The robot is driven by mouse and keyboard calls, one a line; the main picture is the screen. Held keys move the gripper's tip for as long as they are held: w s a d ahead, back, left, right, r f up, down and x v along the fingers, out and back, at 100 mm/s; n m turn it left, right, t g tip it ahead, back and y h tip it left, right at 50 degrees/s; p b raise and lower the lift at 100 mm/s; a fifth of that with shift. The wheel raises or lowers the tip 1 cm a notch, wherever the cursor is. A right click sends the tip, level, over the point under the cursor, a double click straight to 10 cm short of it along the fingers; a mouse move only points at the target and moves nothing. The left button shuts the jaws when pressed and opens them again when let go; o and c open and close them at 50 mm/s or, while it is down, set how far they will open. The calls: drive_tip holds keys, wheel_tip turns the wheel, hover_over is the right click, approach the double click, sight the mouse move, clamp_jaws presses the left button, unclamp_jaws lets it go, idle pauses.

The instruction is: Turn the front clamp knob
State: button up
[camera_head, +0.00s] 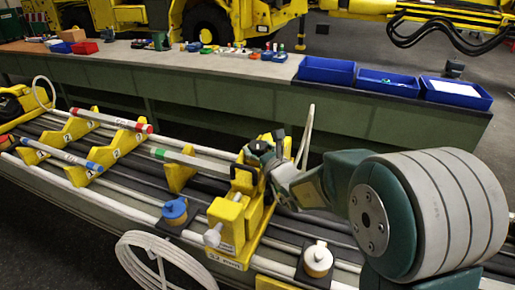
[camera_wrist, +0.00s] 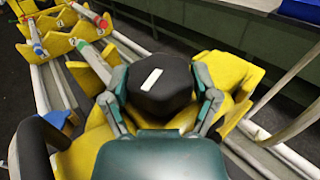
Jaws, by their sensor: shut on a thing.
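The black clamp knob (camera_wrist: 165,88), with a white bar mark on its top, sits on the yellow clamp in the middle of the wrist view. My gripper (camera_wrist: 160,98) has one finger on each side of the knob and is shut on it. In the head view my gripper (camera_head: 265,158) reaches the top of the yellow clamp (camera_head: 228,218) from the right; the knob is mostly hidden there. The white mark is tilted, rising to the right in the wrist view. A pale handle (camera_head: 212,236) sticks out of the clamp's near side.
A blue-capped pot (camera_head: 175,210) and a white-capped pot (camera_head: 318,258) stand either side of the clamp. Marked tubes (camera_head: 112,119) lie on yellow numbered supports at left. A long bench (camera_head: 190,72) with blue bins (camera_head: 327,70) runs behind. A white hose coil (camera_head: 150,262) is in front.

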sight(257, 144)
drive_tip(key=shift+r, duration=0.1)
drive_tip(key=o, duration=1)
drive_tip(key=shift+w+a, duration=0.1)
wheel_tip(257, 144, up, 10)
drive_tip(key=shift+f, duration=0.15)
